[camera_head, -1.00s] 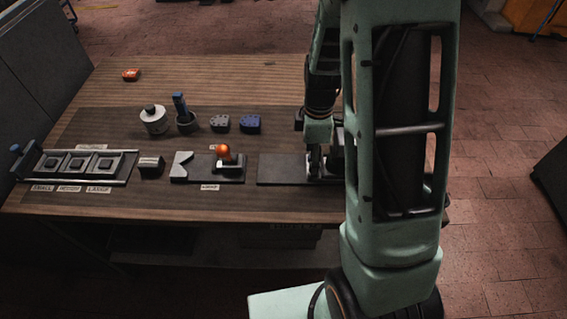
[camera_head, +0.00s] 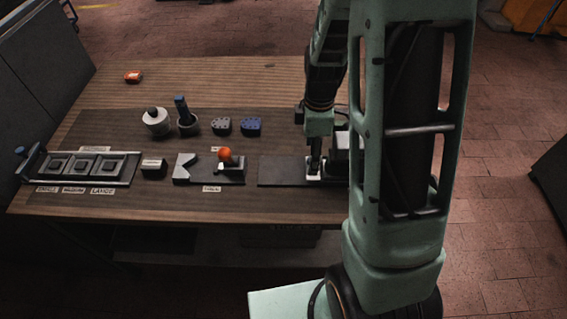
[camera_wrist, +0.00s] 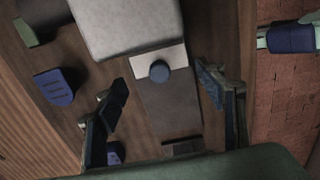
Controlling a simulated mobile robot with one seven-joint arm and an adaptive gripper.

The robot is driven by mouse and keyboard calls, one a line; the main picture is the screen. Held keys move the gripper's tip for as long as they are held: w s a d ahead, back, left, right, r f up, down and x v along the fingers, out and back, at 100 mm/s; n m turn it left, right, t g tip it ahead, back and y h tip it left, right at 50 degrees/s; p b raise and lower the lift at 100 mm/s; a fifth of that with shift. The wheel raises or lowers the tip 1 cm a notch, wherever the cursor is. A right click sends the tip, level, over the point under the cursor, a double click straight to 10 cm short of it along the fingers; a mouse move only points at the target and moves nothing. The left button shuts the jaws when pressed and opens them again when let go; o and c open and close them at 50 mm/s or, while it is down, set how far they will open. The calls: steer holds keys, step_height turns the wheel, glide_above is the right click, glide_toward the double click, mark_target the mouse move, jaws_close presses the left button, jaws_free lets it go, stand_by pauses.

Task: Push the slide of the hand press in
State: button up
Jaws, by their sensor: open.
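The hand press shows in the wrist view as a dark flat base (camera_wrist: 172,108) with a large pale grey block (camera_wrist: 125,25) at its upper end. In the head view the dark base (camera_head: 283,171) is at the right of the table, with the pale block (camera_head: 341,143) partly behind my arm. My gripper (camera_wrist: 162,88) is open and empty, fingers spread on both sides of the base; it also shows in the head view (camera_head: 315,168). Contact with the knob cannot be told.
Left of the press stand an orange-knobbed clamp (camera_head: 225,155), a small block (camera_head: 153,167) and a labelled tray (camera_head: 82,152). A blue cylindrical part (camera_wrist: 290,38) juts over the brick floor.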

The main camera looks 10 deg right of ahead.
steer(key=shift+a, duration=0.1)
steer(key=shift+w+a+r+p, duration=0.15)
steer(key=shift+a+r+p, duration=0.15)
steer(key=shift+a, duration=0.4)
steer(key=shift+w+a+r+p, duration=0.15)
steer(key=shift+a+r+p, duration=0.15)
steer(key=shift+a, duration=0.4)
steer(key=shift+w+a+r+p, duration=0.2)
steer(key=shift+a+r, duration=0.15)
steer(key=shift+a, duration=0.35)
step_height(320, 180, up, 3)
steer(key=shift+p, duration=0.95)
steer(key=shift+r, duration=0.1)
